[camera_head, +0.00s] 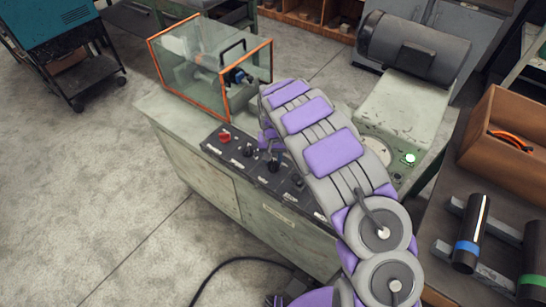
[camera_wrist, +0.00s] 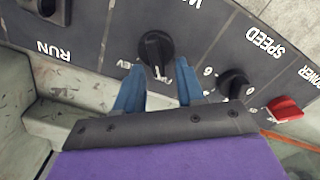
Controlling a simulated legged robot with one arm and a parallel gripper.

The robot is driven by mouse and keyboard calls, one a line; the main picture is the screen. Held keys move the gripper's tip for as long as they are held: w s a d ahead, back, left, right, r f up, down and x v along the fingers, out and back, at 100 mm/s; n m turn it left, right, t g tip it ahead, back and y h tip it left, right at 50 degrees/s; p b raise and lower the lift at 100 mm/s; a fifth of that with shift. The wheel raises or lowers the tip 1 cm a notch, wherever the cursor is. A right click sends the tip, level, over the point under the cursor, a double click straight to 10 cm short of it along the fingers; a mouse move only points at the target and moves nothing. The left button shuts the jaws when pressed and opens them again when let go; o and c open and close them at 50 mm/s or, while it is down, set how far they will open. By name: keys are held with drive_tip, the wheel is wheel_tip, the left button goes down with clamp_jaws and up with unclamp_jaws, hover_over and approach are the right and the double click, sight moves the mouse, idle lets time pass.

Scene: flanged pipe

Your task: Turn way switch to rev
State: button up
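The way switch is a round black knob (camera_wrist: 156,48) on the dark control panel (camera_wrist: 100,40). In the wrist view the panel shows upside down, and the knob's white mark points down, slightly right, towards a partly hidden label starting with F. The letters "EV" show to its left. My gripper (camera_wrist: 160,68) is open, with one blue finger on each side of the knob's lower part. I cannot tell whether either finger touches it. In the head view the knob (camera_head: 273,166) sits just below my gripper, which my arm mostly hides.
The speed knob (camera_wrist: 235,84) and red power switch (camera_wrist: 284,108) lie right of my gripper in the wrist view. The run control (camera_wrist: 46,8) is at upper left. An orange-framed clear guard (camera_head: 210,70) and a grey motor (camera_head: 413,45) stand on the bench.

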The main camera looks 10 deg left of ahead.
drive_tip(key=shift+c, duration=0.4)
clamp_jaws()
drive_tip(key=shift+m, duration=0.4)
drive_tip(key=m, duration=0.1)
drive_tip(key=m+p, duration=0.1)
drive_tip(key=m, duration=0.1)
drive_tip(key=shift+d, duration=0.25)
drive_tip(key=m, duration=0.1)
drive_tip(key=m+p, duration=0.1)
drive_tip(key=m, duration=0.1)
drive_tip(key=shift+s+d+m, duration=0.2)
drive_tip(key=shift+d+m, duration=0.1)
drive_tip(key=m, duration=0.3)
drive_tip(key=shift+s+d, duration=0.1)
drive_tip(key=shift+d, duration=0.1)
drive_tip(key=shift+s+d+m+p, duration=0.15)
drive_tip(key=shift+m+p, duration=0.2)
drive_tip(key=shift+m, duration=1.35)
